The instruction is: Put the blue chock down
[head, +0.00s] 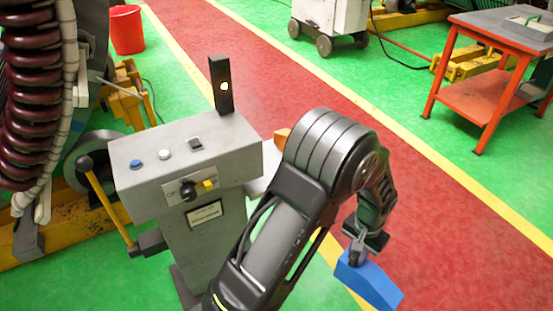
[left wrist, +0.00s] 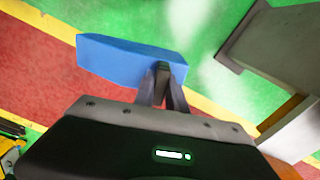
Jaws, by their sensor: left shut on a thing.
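The blue chock (head: 369,281) is a wedge-shaped block at the lower right of the head view. It hangs below my left gripper (head: 357,252), which is shut on it near one end. In the left wrist view the chock (left wrist: 125,57) reaches out to the left from between the fingertips of my left gripper (left wrist: 162,72). The chock is in the air, with the red walkway and green floor behind it. My right gripper is in neither view.
A grey control pedestal (head: 185,155) with buttons and a lamp post stands left of my arm. A large coil machine (head: 35,90) is at the far left. A red bucket (head: 126,30) and a red-orange table (head: 500,45) stand farther back. The red walkway (head: 440,230) is clear.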

